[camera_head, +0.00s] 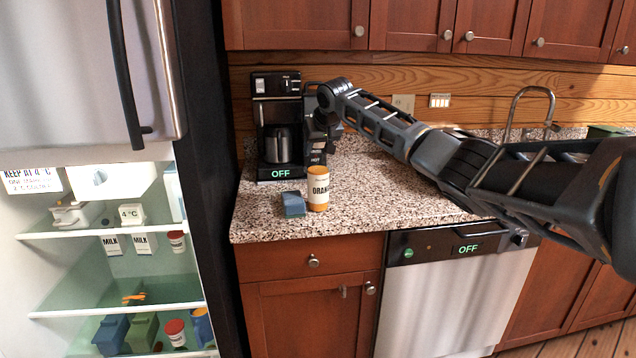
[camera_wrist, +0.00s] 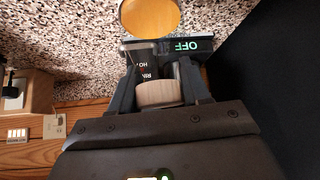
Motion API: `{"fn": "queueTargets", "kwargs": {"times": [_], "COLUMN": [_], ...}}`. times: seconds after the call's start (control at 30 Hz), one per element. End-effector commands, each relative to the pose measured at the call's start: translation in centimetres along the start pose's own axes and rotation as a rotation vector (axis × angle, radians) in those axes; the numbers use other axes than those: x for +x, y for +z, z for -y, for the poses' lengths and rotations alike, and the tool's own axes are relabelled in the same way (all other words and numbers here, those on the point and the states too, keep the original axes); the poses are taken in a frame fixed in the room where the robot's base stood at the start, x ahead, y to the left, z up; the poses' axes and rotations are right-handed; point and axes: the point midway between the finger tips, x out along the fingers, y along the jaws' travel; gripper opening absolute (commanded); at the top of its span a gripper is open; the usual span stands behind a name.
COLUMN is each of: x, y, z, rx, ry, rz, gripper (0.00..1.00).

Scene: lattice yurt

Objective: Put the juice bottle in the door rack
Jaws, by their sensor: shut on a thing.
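The juice bottle (camera_head: 318,188), white with an orange base and top and lettered "ORAN…", stands upright on the speckled counter. In the wrist view its round orange top (camera_wrist: 150,17) shows ahead of my gripper. My gripper (camera_head: 320,128), seen also in the wrist view (camera_wrist: 158,80), points down behind the juice bottle. It is shut on a dark container (camera_head: 317,158) with white lettering that seems to read "HOT". That container's pale round top (camera_wrist: 158,94) lies between the fingers. I cannot tell whether it touches the counter. I cannot make out a door rack.
A coffee maker (camera_head: 277,128) marked OFF stands left of my gripper. A blue-grey block (camera_head: 293,204) lies beside the juice bottle. The open fridge (camera_head: 115,306) at left has filled shelves. Free counter (camera_head: 400,195) lies to the right, above the dishwasher (camera_head: 440,300).

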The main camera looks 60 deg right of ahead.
Motion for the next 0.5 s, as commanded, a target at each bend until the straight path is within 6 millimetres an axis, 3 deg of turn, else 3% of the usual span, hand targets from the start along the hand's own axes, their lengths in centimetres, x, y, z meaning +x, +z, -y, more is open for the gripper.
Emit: {"fn": "queueTargets", "kwargs": {"times": [0.1,0.5], "x": [0.00,-0.01], "y": [0.00,0.00], "z": [0.02,0.02], "rx": [0.000,0.000], "ry": [0.000,0.000], "rz": [0.000,0.000], "gripper": [0.00,0.00]}}
